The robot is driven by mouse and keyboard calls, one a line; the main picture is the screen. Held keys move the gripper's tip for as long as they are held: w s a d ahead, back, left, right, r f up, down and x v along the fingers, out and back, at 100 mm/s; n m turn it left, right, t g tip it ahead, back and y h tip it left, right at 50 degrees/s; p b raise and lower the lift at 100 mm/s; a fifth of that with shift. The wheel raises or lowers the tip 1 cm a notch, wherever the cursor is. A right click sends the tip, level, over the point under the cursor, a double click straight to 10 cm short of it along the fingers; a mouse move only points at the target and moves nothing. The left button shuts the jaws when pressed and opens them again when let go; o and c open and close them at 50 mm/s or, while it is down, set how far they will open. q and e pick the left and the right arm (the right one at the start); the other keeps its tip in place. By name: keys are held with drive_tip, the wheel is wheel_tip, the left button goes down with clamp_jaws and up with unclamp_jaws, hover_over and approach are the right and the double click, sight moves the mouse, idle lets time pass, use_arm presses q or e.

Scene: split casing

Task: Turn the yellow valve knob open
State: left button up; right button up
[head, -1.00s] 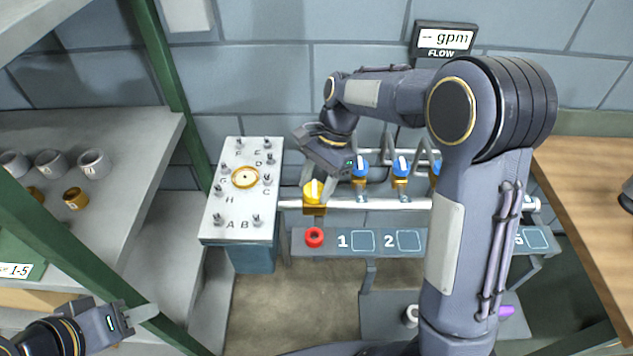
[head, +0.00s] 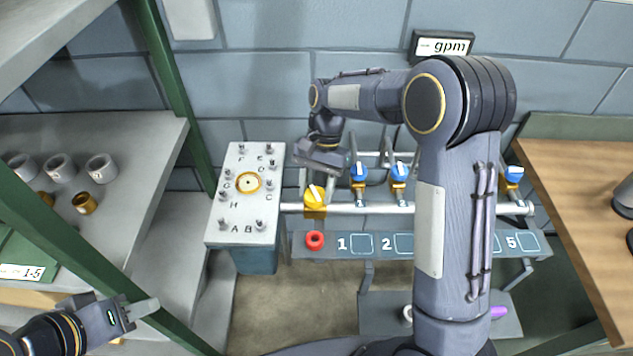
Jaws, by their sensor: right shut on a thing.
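The yellow valve knob (head: 315,197) sits at the left end of the silvery pipe (head: 365,208). Its white pointer mark lies diagonally, tilted from straight up. My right gripper (head: 316,181) reaches down at the knob from behind and above, its fingers at the knob, shut on it. The fingertips are partly hidden and small. My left gripper (head: 143,309) is at the lower left, by the green shelf post, far from the knob. Its fingers look close together from this side, and the gap cannot be made out.
Blue valve knobs (head: 359,172) stand along the pipe to the right. A lettered pegboard (head: 245,229) stands left of the knob. The flow display (head: 441,45) hangs on the wall. My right arm hides part of the pipe.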

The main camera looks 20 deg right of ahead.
drive_tip(key=n+h+p, duration=0.1)
drive_tip(key=n, duration=0.2)
drive_tip(key=shift+w+a+r+n+g, duration=0.1)
drive_tip(key=shift+n+g, duration=0.2)
drive_tip(key=shift+n, duration=0.1)
drive_tip(key=n+h+p, duration=0.1)
drive_tip(key=n, duration=0.1)
drive_tip(key=shift+a+n, duration=0.1)
drive_tip(key=shift+n, duration=0.3)
drive_tip(key=n+h, duration=0.1)
drive_tip(key=n, duration=0.2)
drive_tip(key=shift+h+p, duration=0.3)
drive_tip(key=shift+h, duration=0.1)
drive_tip(key=shift+a+n+h, duration=0.15)
drive_tip(key=shift+n+h, duration=0.35)
drive_tip(key=shift+n, duration=1.2)
drive_tip(key=o, duration=1)
